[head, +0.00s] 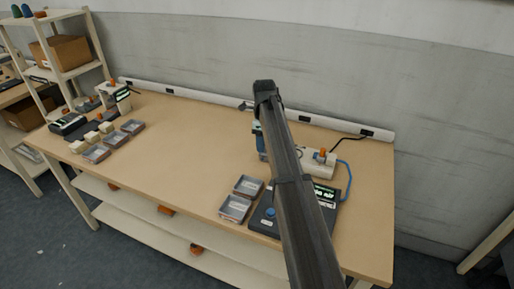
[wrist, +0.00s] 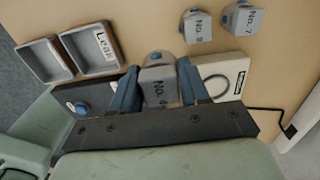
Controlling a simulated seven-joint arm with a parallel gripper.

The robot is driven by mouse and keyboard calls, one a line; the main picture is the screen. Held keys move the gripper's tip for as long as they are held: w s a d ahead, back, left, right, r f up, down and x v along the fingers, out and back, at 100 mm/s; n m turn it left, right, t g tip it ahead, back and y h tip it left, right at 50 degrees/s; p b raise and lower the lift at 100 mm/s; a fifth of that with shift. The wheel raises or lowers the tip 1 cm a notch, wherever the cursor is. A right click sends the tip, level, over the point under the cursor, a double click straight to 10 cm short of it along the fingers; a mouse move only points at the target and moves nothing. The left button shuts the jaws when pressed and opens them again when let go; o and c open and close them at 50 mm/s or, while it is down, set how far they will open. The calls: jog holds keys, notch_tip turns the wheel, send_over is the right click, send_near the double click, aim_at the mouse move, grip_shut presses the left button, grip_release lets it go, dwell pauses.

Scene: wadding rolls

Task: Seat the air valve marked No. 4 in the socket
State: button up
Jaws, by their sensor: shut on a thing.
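My gripper (wrist: 153,75) is shut on a grey block-shaped air valve (wrist: 158,92) marked No. 4, which has a blue knob at its far end. The valve sits between the two blue fingers, label facing the wrist camera. Below and around it are a dark box (wrist: 75,97) with a blue button and a pale plate (wrist: 235,72) with a round outline. I cannot tell which part is the socket; the valve and fingers hide some of that area. In the head view my arm covers most of the gripper and the held valve.
Two more numbered valves, one marked No. 7 (wrist: 243,20) and another (wrist: 197,26), stand beyond the gripper. Two small trays (head: 235,208) sit left of the dark box (head: 265,220). A white unit (head: 318,166) with a blue hose is right of my arm. The middle table (head: 180,150) is clear.

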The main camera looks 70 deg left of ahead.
jog(key=shift+m, duration=0.7)
jog(key=w, duration=0.3)
jog(key=w+d, duration=0.1)
jog(key=w, duration=0.7)
jog(key=shift+d+r, duration=0.35)
jog(key=w, duration=0.1)
jog(key=w+a+n, duration=0.1)
jog(key=shift+w, duration=0.3)
jog(key=shift+f, duration=2.25)
jog(key=shift+f, duration=0.9)
jog(key=o, duration=1.7)
